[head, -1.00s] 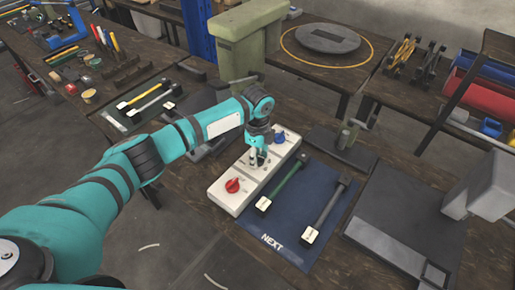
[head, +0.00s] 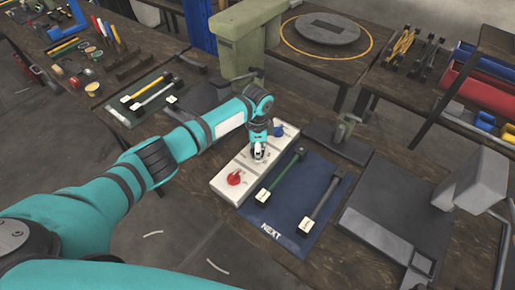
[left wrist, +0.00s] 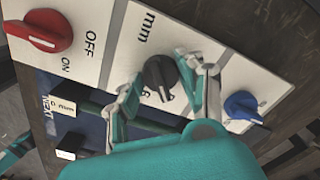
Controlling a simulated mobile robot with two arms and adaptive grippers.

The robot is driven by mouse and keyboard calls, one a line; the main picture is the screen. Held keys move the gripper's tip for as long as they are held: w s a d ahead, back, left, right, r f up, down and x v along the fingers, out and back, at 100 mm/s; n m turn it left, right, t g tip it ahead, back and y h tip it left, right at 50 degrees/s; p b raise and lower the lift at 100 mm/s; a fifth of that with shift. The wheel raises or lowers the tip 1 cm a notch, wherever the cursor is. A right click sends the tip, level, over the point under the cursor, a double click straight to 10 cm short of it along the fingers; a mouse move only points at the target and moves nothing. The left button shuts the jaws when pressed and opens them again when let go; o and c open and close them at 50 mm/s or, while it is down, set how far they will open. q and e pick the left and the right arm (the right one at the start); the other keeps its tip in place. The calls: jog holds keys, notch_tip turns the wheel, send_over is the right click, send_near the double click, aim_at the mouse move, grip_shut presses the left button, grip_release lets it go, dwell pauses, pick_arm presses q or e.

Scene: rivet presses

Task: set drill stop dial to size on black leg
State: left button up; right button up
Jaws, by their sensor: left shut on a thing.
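The black dial (left wrist: 158,72) sits in the middle of the white panel (head: 218,187), beside the letters "mm". My left gripper (left wrist: 166,85) has one finger on each side of the dial and is shut on it. The dial's white mark points toward a partly covered number, perhaps a 6. In the head view my left gripper (head: 258,155) hides the dial. The black leg (head: 327,203) lies on the blue mat (head: 290,205), right of the green leg (head: 282,178). Each has a pale tag at its near end; the black leg's tag (head: 306,226) is too small to read. My right gripper is out of view.
A red knob (head: 235,178) marked OFF and ON and a blue knob (head: 278,131) flank the dial on the panel. A grey press (head: 475,180) stands right of the mat. A dark mat (head: 125,108) with more legs lies at the back left.

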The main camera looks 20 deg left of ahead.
pick_arm(q)
jog(key=shift+w+r, duration=0.1)
jog(key=shift+r, duration=0.05)
jog(key=o, duration=1.2)
notch_tip(320, 180, up, 12)
